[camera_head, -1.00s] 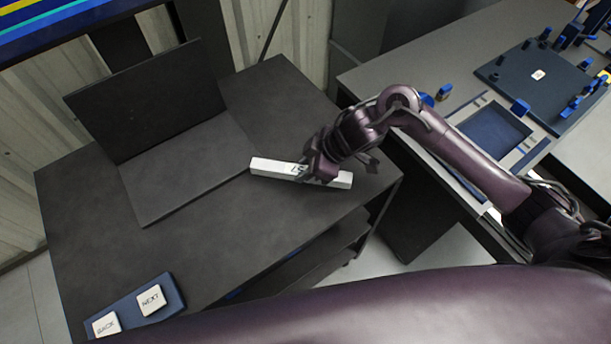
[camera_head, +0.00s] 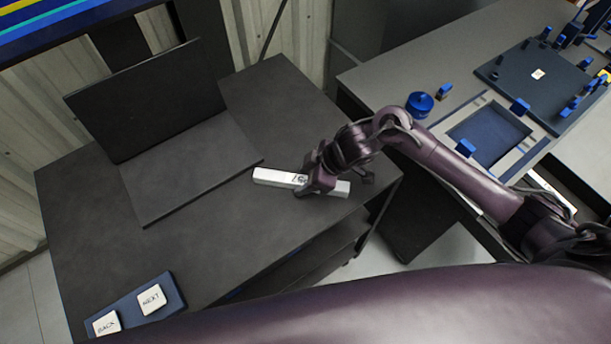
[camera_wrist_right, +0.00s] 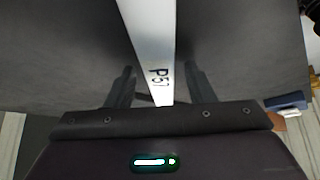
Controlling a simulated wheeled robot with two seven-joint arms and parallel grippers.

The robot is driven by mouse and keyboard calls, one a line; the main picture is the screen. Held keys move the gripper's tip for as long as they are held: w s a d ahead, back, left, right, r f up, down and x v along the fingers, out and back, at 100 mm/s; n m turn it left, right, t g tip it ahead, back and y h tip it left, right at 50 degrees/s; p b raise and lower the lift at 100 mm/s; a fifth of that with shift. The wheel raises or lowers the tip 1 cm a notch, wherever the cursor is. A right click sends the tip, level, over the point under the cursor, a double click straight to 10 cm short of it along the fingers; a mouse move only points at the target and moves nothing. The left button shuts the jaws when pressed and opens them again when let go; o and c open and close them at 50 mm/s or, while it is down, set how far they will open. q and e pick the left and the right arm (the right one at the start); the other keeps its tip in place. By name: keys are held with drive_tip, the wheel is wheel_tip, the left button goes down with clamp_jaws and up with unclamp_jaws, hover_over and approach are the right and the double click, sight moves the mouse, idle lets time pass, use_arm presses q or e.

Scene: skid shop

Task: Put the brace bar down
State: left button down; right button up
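The brace bar, a pale bar marked P57 (camera_head: 278,178), lies on the dark table (camera_head: 225,230) near its right edge, right of the dark L-shaped stand. In the right wrist view the bar (camera_wrist_right: 150,45) runs from the top edge down between the fingers. My right gripper (camera_head: 318,188) is over the right half of the bar and hides part of it. In the wrist view its two fingers (camera_wrist_right: 160,72) stand on either side of the bar with dark gaps, so it looks open around it. My left gripper is not in view.
A dark L-shaped stand (camera_head: 190,165) sits at the back of the table. A blue pad with BACK and NEXT buttons (camera_head: 151,299) is at the front left. A second bench (camera_head: 400,75) with blue fixtures stands right, across a gap. The table's front middle is clear.

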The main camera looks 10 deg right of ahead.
drive_tip(key=shift+r, duration=0.2)
drive_tip(key=shift+d+r, duration=0.25)
drive_tip(key=b+v, duration=0.1)
drive_tip(key=v, duration=1)
drive_tip(key=shift+b, duration=0.4)
